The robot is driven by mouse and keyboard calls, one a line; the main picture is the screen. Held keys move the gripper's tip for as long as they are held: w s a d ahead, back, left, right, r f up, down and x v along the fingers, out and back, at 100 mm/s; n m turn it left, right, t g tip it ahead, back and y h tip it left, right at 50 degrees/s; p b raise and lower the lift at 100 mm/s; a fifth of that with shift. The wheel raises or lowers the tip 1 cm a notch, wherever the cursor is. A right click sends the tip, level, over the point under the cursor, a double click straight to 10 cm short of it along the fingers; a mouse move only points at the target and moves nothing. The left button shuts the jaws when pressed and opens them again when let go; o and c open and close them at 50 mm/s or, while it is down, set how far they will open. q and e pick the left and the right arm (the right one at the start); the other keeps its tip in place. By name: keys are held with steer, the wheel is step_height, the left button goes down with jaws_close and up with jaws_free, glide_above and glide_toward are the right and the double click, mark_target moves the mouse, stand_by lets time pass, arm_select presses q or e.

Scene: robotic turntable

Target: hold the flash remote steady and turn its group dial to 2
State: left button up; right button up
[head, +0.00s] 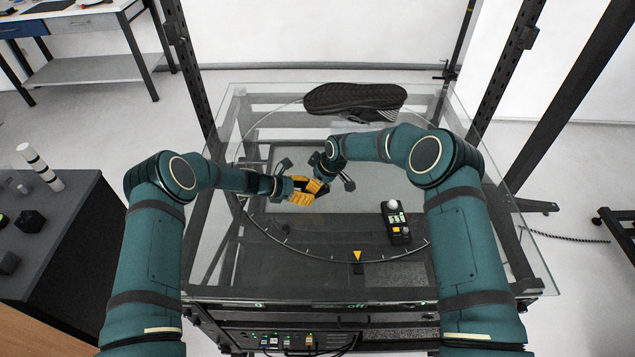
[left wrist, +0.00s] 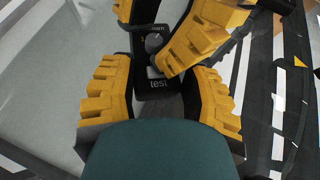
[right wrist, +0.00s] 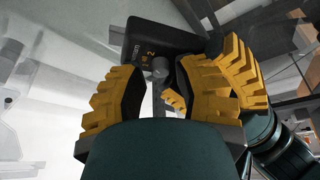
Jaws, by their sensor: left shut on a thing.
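The flash remote is a small black box; in the left wrist view (left wrist: 153,82) it lies between my left gripper's yellow fingers (left wrist: 158,95), which are shut on it. Its face carries the word "test" and a round grey group dial (left wrist: 155,42). In the right wrist view, the remote (right wrist: 150,42) shows a "2" and an orange mark near the dial (right wrist: 160,66). My right gripper (right wrist: 162,82) is open, its fingers on either side of the dial; contact is unclear. In the head view, my left gripper (head: 300,190) and right gripper (head: 322,184) meet, mostly hiding the remote.
Below is a glass-topped turntable (head: 460,270) with a ring scale and a yellow triangle marker (head: 357,256). A black shoe (head: 355,101) lies at the back. A black control box (head: 396,224) with a white knob stands at the right. Dark frame posts flank the table.

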steer(key=v, duration=1.1)
steer(key=shift+d+r, duration=0.2)
steer(key=shift+r, duration=0.1)
steer(key=shift+s, duration=0.15)
arm_select(q)
steer(key=o, duration=0.9)
